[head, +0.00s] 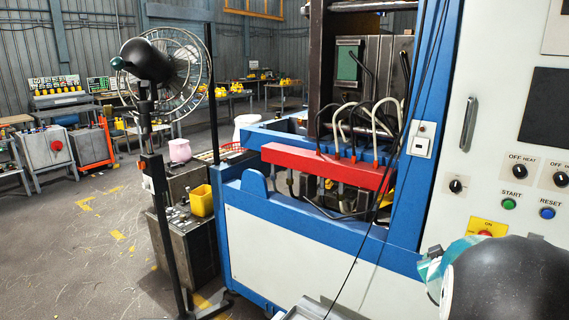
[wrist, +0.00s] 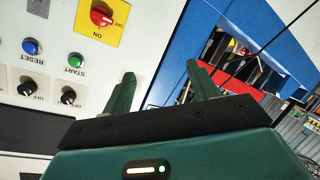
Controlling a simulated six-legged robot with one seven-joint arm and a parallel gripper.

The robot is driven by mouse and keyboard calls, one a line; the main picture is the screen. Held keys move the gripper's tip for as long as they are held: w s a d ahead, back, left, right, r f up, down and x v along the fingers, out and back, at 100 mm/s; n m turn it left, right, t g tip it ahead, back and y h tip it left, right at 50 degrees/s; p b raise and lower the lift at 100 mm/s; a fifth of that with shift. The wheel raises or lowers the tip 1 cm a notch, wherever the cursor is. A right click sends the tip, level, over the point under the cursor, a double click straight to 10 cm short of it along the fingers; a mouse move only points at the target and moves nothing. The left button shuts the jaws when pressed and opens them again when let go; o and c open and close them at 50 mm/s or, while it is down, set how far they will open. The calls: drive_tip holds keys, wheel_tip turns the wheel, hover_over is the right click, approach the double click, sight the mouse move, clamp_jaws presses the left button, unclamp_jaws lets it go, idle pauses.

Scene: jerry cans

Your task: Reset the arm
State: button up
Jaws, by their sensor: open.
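My gripper (wrist: 160,76) is open and empty in the wrist view, its two green fingers apart with nothing between them. It faces the white control panel (wrist: 110,40) of the machine, which appears upside down there, with a red switch, a blue button and a green button. The gap to the panel is hard to judge. In the head view, a dark rounded part of my arm with a teal piece shows at the lower right, in front of the panel (head: 490,130). The fingers cannot be made out in that view.
A blue and white machine (head: 300,250) with a red bar (head: 325,166) and hoses stands close in front. A fan on a pole (head: 165,200) and a yellow bin (head: 201,201) are to its left. Open floor (head: 80,250) lies at the far left, with workbenches behind.

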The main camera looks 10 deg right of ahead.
drive_tip(key=s+a+r+g+y, duration=0.1)
drive_tip(key=s+a+r+y, duration=0.15)
drive_tip(key=a, duration=0.85)
drive_tip(key=s+a+r+g+y, duration=0.15)
drive_tip(key=a+y, duration=0.25)
drive_tip(key=a, duration=0.8)
drive_tip(key=s+a+g+y, duration=0.3)
drive_tip(key=s+a, duration=1.2)
drive_tip(key=s, duration=0.2)
drive_tip(key=shift+s+a, duration=0.15)
drive_tip(key=shift+s, duration=0.1)
drive_tip(key=shift+g, duration=0.25)
